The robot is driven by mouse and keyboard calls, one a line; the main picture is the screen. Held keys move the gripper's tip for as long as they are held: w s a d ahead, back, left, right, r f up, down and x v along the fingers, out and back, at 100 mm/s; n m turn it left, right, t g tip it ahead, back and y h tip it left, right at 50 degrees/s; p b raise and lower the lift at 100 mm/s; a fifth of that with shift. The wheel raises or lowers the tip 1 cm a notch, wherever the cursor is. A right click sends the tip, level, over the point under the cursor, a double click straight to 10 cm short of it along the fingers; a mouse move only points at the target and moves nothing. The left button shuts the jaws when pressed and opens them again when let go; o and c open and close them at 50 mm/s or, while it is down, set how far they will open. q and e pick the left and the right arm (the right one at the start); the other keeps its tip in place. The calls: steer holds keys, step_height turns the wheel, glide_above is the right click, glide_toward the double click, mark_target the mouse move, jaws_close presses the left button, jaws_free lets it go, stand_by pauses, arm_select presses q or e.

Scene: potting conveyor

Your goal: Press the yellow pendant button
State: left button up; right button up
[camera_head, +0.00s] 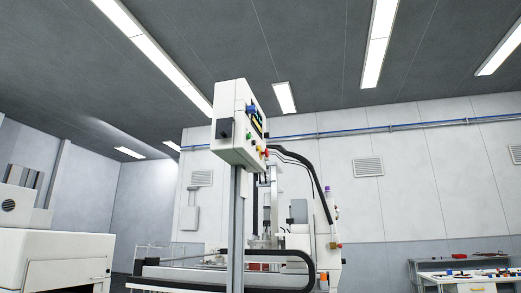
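A white control box (230,125) stands on a grey post (237,225) near the middle of the head view. Its front faces right and is seen at a steep angle. Small buttons sit on that face: a green one (249,135), a yellow one (258,149) and a red one (266,153) near the lower edge. The yellow one is very small, and I cannot tell whether it is pressed. A dark screen shows above them. Neither of my grippers is in view.
A machine with a black cable loop (318,185) stands behind the post. A white cabinet (60,262) is at the lower left. A workbench with small items (470,274) is at the lower right. The near floor is out of view.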

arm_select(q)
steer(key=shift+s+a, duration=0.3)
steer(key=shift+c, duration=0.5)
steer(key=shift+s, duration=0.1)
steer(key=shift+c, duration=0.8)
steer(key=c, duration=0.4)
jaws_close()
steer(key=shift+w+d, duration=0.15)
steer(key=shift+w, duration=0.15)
